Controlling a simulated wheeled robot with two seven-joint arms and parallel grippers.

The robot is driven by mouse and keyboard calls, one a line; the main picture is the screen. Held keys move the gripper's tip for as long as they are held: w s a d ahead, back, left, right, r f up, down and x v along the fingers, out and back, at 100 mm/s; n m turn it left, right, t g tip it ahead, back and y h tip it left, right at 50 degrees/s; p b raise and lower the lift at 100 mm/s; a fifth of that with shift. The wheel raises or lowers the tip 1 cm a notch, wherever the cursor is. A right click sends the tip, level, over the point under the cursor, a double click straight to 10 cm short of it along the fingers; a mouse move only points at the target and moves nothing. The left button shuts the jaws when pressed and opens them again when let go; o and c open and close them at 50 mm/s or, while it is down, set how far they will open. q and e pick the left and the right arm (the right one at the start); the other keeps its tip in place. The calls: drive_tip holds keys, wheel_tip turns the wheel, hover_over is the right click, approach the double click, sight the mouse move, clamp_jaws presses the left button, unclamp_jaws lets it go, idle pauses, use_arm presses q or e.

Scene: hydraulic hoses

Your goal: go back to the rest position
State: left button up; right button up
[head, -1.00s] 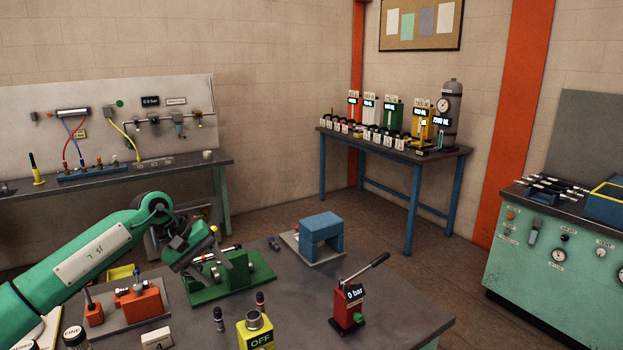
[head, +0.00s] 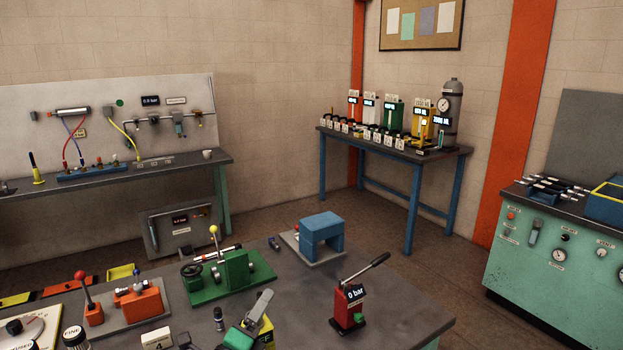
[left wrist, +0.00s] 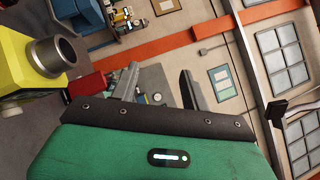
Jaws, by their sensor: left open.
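My left gripper (head: 258,308) shows low in the middle of the head view, at the near side of the grey workbench (head: 300,300). It partly covers the yellow box (head: 268,338). In the left wrist view its two grey fingers (left wrist: 158,78) stand apart with nothing between them. The yellow box with its round metal collar (left wrist: 55,55) is close on the left there. Most of my left arm is out of the head view. My right gripper is not in view.
A green vise-like fixture (head: 235,275), an orange fixture with a red-knobbed lever (head: 140,303), a blue block (head: 322,226) and a red hand pump reading 0 bar (head: 347,308) stand on the workbench.

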use_arm(q)
drive_tip(key=s+a+f+n+g+y, duration=0.2)
drive_tip(key=s+a+f+n+y, duration=0.1)
drive_tip(key=s+f+n, duration=0.1)
drive_tip(key=s+a+f+n+g+y, duration=0.2)
drive_tip(key=s+a+f+n+y, duration=0.1)
drive_tip(key=f+n, duration=0.4)
drive_tip(key=s+a+f+n+g+y, duration=0.2)
drive_tip(key=s+a+f+n+y, duration=0.1)
drive_tip(key=s+a+f+n, duration=0.1)
drive_tip(key=shift+s+f+n+g, duration=0.4)
drive_tip(key=shift+s+f+n, duration=0.3)
drive_tip(key=shift+n, duration=0.5)
drive_tip(key=s+a+f+n+g, duration=0.1)
drive_tip(key=s+f+n+g, duration=0.3)
drive_tip(key=s, duration=0.7)
drive_tip(key=s+a+f+n+g, duration=0.2)
drive_tip(key=s+f+n+g, duration=0.25)
drive_tip(key=s, duration=0.55)
wheel_tip(320, 180, down, 31)
drive_tip(key=g+b, duration=0.2)
drive_tip(key=s+a+f+b, duration=0.2)
drive_tip(key=s+a+f, duration=0.1)
drive_tip(key=s+f, duration=1.7)
wheel_tip(320, 180, down, 4)
drive_tip(key=shift+r+g+b, duration=0.1)
drive_tip(key=shift+g+b, duration=0.2)
drive_tip(key=shift+g, duration=0.15)
